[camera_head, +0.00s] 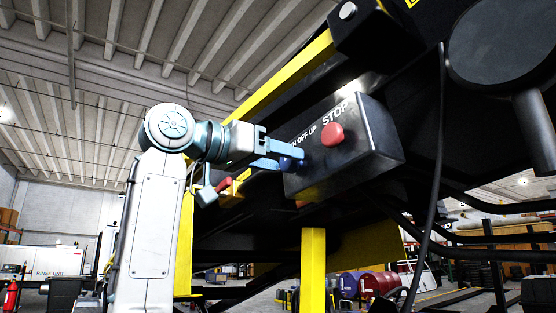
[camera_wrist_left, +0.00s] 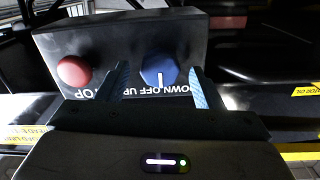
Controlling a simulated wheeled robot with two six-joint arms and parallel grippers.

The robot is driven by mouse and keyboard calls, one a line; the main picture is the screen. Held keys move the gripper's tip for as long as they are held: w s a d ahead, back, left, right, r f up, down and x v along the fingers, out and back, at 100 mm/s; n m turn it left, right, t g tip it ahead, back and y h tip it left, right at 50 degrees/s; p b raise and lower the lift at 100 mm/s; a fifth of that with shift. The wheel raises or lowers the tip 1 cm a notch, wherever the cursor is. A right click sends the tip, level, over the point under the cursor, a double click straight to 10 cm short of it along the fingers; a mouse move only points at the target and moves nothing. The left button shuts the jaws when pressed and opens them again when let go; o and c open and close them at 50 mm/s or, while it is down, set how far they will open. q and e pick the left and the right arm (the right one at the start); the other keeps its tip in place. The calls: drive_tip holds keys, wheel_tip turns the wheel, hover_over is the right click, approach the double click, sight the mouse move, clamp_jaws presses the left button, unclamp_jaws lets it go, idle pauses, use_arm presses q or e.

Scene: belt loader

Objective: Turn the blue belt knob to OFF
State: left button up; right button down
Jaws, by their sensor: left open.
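The blue belt knob (camera_wrist_left: 158,71) sits on the front of a dark control box in the left wrist view. A short white mark shows on its lower part, pointing down toward the DOWN OFF UP lettering; I cannot tell exactly which word it points to. In the head view the knob (camera_head: 288,163) is mostly hidden behind my fingers. My left gripper (camera_wrist_left: 158,66) is open, one finger on each side of the knob, with visible gaps. In the head view my left gripper (camera_head: 283,155) reaches the box from the left. My right gripper is not in view.
A red STOP button (camera_wrist_left: 73,71) is beside the knob on the control box (camera_head: 373,140); it also shows in the head view (camera_head: 332,134). A yellow beam (camera_head: 285,65) runs above the box, and a yellow post (camera_head: 313,270) stands below. A black cable (camera_head: 438,190) hangs at right.

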use_arm(q)
drive_tip(key=b+v, duration=0.4)
drive_tip(key=v, duration=0.6)
drive_tip(key=shift+a, duration=0.15)
drive_tip(key=shift+s, duration=0.1)
